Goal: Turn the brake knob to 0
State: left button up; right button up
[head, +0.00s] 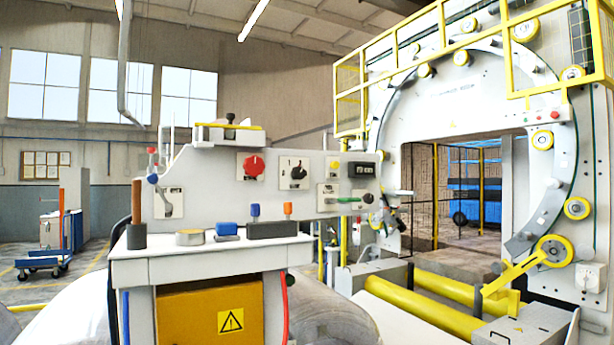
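A light grey control panel (225,187) stands in the middle of the head view, above a white shelf. A black rotary knob (298,172) sits on a white plate on the panel's face, with small marks that are too small to read surely. A red lobed knob (253,166) is to its left. A small black switch on a plate (167,203) sits lower left. I cannot tell from labels which of these is the brake knob. Neither of my grippers is in view.
The shelf (215,252) holds a dark cylinder with a brown rod (136,220), a round tin (190,237) and a blue block (227,229). A green-handled lever (348,200) projects at the panel's right. The ring wrapping machine (480,95) and yellow rollers (425,305) stand right.

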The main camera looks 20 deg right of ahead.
aim_at(298, 173)
jog(key=i+l, duration=0.15)
jog(key=l, duration=0.6)
jog(key=i+l+u, duration=0.15)
jog(key=l, duration=1.3)
jog(key=i+l+u, duration=0.1)
jog(key=l, duration=0.65)
jog(key=i+l, duration=0.15)
jog(key=l, duration=0.15)
jog(key=i+l, duration=0.15)
jog(key=l, duration=0.2)
jog(key=i+l+u, duration=0.1)
jog(key=l, duration=0.2)
